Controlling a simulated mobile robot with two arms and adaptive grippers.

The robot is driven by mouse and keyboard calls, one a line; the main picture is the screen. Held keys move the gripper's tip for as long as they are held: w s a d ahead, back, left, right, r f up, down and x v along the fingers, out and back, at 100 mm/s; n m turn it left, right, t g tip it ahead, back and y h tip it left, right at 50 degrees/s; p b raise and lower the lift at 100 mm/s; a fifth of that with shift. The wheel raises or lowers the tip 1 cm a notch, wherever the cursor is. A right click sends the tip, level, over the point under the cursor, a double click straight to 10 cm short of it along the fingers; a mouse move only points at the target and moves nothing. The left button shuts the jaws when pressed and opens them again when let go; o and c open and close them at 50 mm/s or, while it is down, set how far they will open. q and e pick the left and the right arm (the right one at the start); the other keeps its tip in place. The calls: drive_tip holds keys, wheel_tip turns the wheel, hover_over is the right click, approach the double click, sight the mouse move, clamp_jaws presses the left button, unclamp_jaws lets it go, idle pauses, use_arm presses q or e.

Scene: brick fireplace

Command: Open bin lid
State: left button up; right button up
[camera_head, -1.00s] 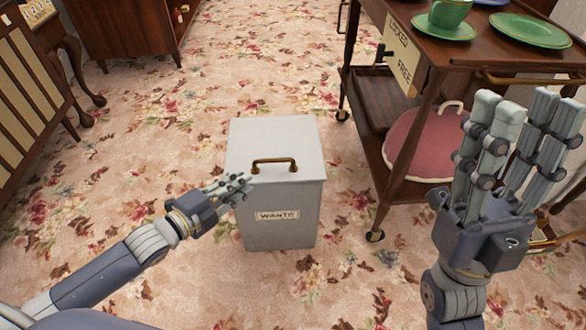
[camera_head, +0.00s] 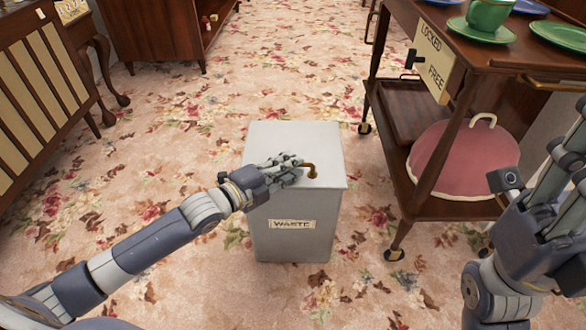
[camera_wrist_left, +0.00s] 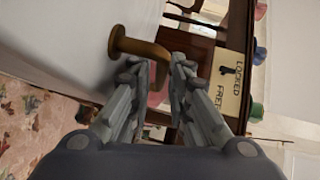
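The grey waste bin (camera_head: 292,225) stands upright on the carpet, its flat lid (camera_head: 295,140) down. A "WASTE" label is on its front. The lid's brass handle (camera_head: 312,171) shows only at its right end in the head view; my left gripper (camera_head: 292,163) covers the rest. The left wrist view shows the handle (camera_wrist_left: 140,46) at the left gripper's fingertips (camera_wrist_left: 160,75), partly behind the left finger. A gap shows between the fingers, and I see no firm grip on the handle. My right gripper (camera_head: 565,185) is at the right edge, cut off, its fingers pointing up.
A wooden trolley (camera_head: 430,185) with a "LOCKED/FREE" sign (camera_head: 432,62), green dishes on top and a pink cushion-like item (camera_head: 463,160) below stands right of the bin. Wooden furniture is at the left and back. Carpet left of the bin is clear.

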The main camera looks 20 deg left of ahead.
use_arm(q)
drive_tip(key=shift+w+d+f, duration=0.1)
drive_tip(key=shift+w+d, duration=0.25)
drive_tip(key=shift+w, duration=0.25)
drive_tip(key=shift+c, duration=0.3)
clamp_jaws()
